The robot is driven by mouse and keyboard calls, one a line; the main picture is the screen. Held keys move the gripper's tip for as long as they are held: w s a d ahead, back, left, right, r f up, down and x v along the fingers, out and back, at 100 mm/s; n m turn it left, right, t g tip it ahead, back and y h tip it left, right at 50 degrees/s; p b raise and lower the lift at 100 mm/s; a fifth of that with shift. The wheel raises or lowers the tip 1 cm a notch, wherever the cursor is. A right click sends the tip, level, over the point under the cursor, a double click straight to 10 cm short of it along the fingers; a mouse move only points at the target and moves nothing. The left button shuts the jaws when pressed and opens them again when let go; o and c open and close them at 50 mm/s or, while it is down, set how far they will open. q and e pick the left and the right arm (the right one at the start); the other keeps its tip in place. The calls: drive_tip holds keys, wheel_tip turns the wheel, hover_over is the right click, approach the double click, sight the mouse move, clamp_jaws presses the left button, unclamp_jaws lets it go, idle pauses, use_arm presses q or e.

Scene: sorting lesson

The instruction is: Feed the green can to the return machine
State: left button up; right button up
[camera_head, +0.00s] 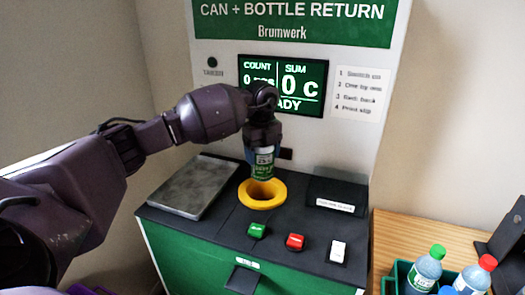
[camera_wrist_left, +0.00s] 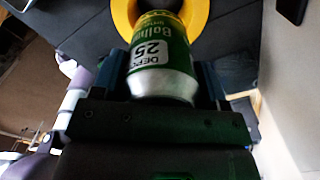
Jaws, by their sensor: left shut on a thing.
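My left gripper (camera_head: 263,148) is shut on the green can (camera_head: 263,168) and holds it above the yellow ring opening of the return machine. The can also shows in the left wrist view (camera_wrist_left: 162,58), between the two fingers, with a white deposit label reading 25. The yellow ring (camera_head: 262,194) lies just below the can in the head view, and it shows behind the can's far end in the left wrist view (camera_wrist_left: 200,12). The return machine (camera_head: 180,248) has a green front and a dark top. Its screen (camera_head: 283,85) shows a sum of 0 c. My right gripper is not in view.
A grey plate (camera_head: 195,187) lies left of the ring. A green button (camera_head: 256,230), a red button (camera_head: 295,242) and a white button (camera_head: 337,251) sit in front. At right, a wooden table (camera_head: 405,235) bears a dark green crate (camera_head: 390,284) with bottles (camera_head: 427,270).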

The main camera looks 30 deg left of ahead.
use_arm(q)
wheel_tip(320, 180, down, 2)
drive_tip(key=shift+f+b, duration=0.2)
drive_tip(key=shift+b, duration=0.45)
drive_tip(key=shift+f+b, duration=0.3)
drive_tip(key=shift+f, duration=0.35)
drive_tip(key=shift+f+b, duration=0.3)
drive_tip(key=shift+f, duration=0.35)
drive_tip(key=shift+f+b, duration=0.5)
drive_tip(key=shift+f, duration=1.45)
drive_tip(key=shift+f+b, duration=0.5)
drive_tip(key=shift+f, duration=0.4)
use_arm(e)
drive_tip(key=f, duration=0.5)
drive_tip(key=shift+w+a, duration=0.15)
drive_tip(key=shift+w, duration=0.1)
